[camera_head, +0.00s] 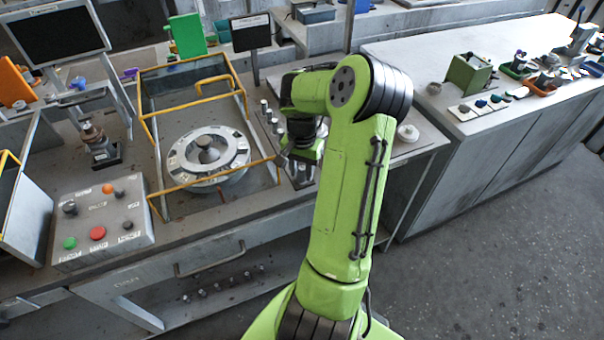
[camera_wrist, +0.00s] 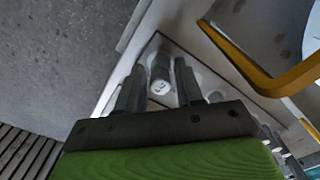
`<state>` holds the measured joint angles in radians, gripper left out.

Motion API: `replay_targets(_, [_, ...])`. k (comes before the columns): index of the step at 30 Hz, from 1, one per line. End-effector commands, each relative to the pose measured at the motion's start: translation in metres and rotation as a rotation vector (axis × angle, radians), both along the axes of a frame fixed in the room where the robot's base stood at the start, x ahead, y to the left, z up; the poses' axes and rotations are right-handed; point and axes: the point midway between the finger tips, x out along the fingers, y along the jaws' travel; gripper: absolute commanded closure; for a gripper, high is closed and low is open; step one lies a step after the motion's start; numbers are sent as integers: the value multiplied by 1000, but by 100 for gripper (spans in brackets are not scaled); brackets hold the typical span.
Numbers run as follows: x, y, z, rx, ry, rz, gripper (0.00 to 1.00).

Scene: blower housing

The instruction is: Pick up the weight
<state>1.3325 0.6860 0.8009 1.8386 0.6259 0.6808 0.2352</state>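A small grey cylindrical weight (camera_wrist: 160,72) with a dark mark on its pale end shows between the two fingers of my gripper (camera_wrist: 158,82) in the wrist view. The fingers stand apart on either side of it, with narrow gaps visible, so my gripper looks open. In the head view my gripper (camera_head: 301,172) points down at the bench, right of the yellow-framed housing. Its fingertips and the weight between them are mostly hidden there by my arm.
The yellow guard frame (camera_head: 206,93) around the round blower housing (camera_head: 209,157) is close to my gripper; a yellow bar (camera_wrist: 285,82) shows in the wrist view. A control box (camera_head: 102,222) stands front left. A small round dish (camera_head: 408,132) lies right of my arm.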

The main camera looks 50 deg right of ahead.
Motion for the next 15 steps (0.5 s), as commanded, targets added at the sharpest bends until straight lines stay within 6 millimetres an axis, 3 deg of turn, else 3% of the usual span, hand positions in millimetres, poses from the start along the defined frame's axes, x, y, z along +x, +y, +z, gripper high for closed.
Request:
replay_targets(1, [0,0,0,0,0,0,72])
replay_targets(6, [0,0,0,0,0,0,98])
replay_targets(15, [0,0,3,-1,0,0,100])
